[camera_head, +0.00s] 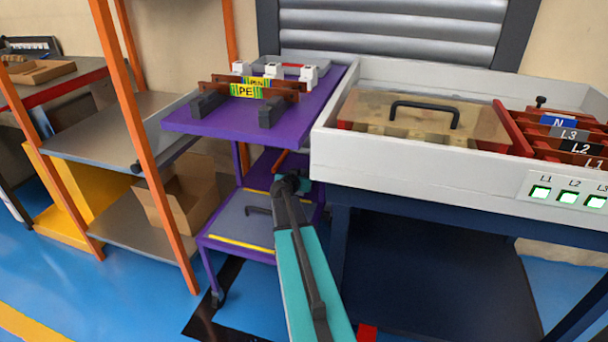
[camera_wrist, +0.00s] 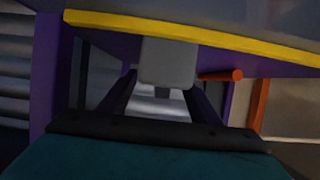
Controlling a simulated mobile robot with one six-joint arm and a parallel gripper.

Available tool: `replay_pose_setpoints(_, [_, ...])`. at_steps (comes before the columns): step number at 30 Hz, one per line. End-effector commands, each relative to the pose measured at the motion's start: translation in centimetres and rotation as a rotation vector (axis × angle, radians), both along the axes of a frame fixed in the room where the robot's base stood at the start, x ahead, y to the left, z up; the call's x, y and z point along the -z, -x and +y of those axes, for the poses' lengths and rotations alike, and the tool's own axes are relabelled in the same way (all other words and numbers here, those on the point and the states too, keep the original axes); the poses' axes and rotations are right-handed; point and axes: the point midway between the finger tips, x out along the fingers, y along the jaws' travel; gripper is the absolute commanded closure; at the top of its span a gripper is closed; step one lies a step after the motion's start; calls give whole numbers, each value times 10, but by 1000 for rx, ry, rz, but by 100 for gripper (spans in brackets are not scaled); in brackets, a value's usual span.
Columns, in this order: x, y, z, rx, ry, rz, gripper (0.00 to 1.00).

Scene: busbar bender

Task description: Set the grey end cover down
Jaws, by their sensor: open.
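The grey end cover (camera_head: 232,220) is a flat panel with yellow edge strips and a black handle. It lies flat on the lower shelf of the purple cart. My gripper (camera_head: 290,184) is at the cover's right side in the head view, partly hidden by my own arm. In the wrist view, the grey panel (camera_wrist: 240,13) with its yellow edge fills the top. My gripper (camera_wrist: 160,92) shows there with its two dark fingers apart. A light grey block (camera_wrist: 168,62) appears between or beyond the fingertips; contact cannot be told. The handle shows clear of the fingers in the head view.
The purple cart's top shelf (camera_head: 185,122) hangs over the cover and carries PE-marked bars (camera_head: 245,91). A white cabinet (camera_head: 400,165) with a handled clear cover stands close on the right. An orange-post rack (camera_head: 140,130) stands left. Blue floor is open at front left.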

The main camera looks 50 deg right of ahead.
Motion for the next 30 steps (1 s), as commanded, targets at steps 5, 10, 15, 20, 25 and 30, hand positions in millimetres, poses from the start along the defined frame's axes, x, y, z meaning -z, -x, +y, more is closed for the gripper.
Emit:
replay_pose_setpoints(5, [-9,10,18,-2,0,-1,43])
replay_pose_setpoints(10, [-16,18,33,-1,0,0,43])
replay_pose_setpoints(15, [-23,25,48,-2,1,0,43])
replay_pose_setpoints(20, [-30,32,62,-2,1,0,43])
replay_pose_setpoints(25, [-35,38,73,-1,1,-1,43])
replay_pose_setpoints(30, [-37,40,79,-1,1,-1,43])
